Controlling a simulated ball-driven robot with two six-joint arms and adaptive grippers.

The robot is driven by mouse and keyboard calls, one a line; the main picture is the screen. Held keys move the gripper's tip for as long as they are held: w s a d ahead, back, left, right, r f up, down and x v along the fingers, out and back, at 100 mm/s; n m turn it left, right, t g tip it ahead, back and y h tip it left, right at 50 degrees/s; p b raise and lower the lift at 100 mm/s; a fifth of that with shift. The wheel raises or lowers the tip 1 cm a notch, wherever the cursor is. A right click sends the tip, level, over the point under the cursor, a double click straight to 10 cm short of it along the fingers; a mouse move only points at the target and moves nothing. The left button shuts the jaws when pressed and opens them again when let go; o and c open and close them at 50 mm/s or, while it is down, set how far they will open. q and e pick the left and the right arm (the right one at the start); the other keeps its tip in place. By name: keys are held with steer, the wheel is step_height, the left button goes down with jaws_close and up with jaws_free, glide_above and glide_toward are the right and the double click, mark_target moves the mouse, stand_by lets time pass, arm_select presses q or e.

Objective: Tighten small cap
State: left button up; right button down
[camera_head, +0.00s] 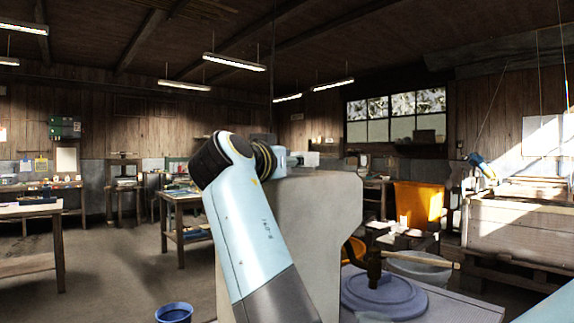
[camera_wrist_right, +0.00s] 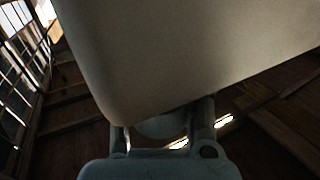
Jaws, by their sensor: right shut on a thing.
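The big pale grey hanging mould (camera_head: 318,225) stands close in front of me in the head view, partly behind my pale blue arm. My right gripper (camera_head: 297,160) lies at its top edge, pointing right. In the right wrist view the mould (camera_wrist_right: 190,50) fills the upper part, and my right gripper (camera_wrist_right: 161,128) has a finger on each side of a rounded grey small cap (camera_wrist_right: 162,126). The gripper is shut on it. The cap is dark and partly hidden by the gripper, and I cannot make it out in the head view. My left gripper is not in view.
A round blue-grey lid (camera_head: 405,297) lies on a surface right of the mould. A blue bucket (camera_head: 174,313) is at the lower left. Behind are an orange bin (camera_head: 420,203), a wooden crate (camera_head: 515,235) and workbenches (camera_head: 30,212). The floor on the left is clear.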

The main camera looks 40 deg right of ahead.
steer(key=c, duration=1.1)
jaws_free()
steer(key=shift+c, duration=0.2)
step_height(320, 180, up, 10)
steer(key=shift+f, duration=0.1)
